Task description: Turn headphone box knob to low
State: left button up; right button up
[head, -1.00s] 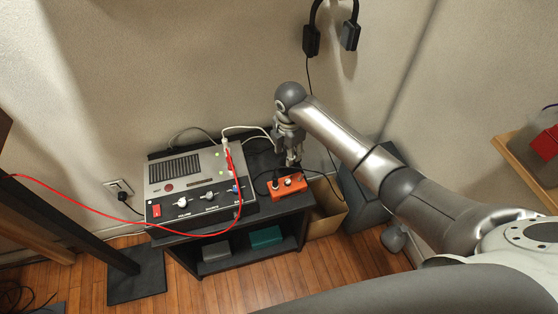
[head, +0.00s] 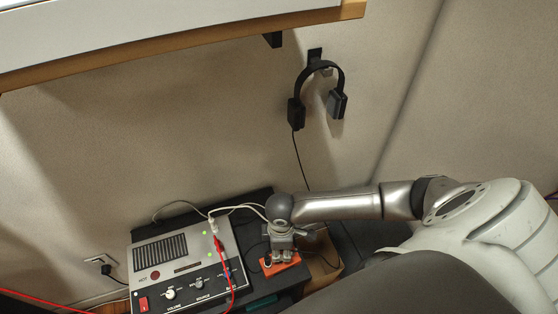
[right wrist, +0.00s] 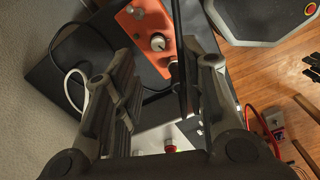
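The headphone box is a small orange box (head: 280,265) on the right part of the dark stand's top. My right gripper (head: 282,253) is just above it in the head view, covering part of its top. In the right wrist view the orange box (right wrist: 138,22) is at the top, with a light round knob (right wrist: 157,42) facing the camera. The right gripper (right wrist: 165,75) also shows there, with its fingers apart and the knob seen beyond the gap. No finger appears to touch the knob. The knob's setting is too small to read. My left gripper is not in view.
A grey console (head: 187,250) with knobs and a red switch stands left of the box. A black cable (right wrist: 178,55) runs near the right finger. Headphones (head: 337,104) hang on the wall, their cord running down. A shelf (head: 180,50) crosses the upper left.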

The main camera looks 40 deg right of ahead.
aim_at(281, 257)
notch_tip(281, 257, down, 8)
jog(key=shift+w+r, duration=0.1)
jog(key=shift+r, duration=0.05)
jog(key=shift+d, duration=0.1)
grip_shut()
dwell(0.3)
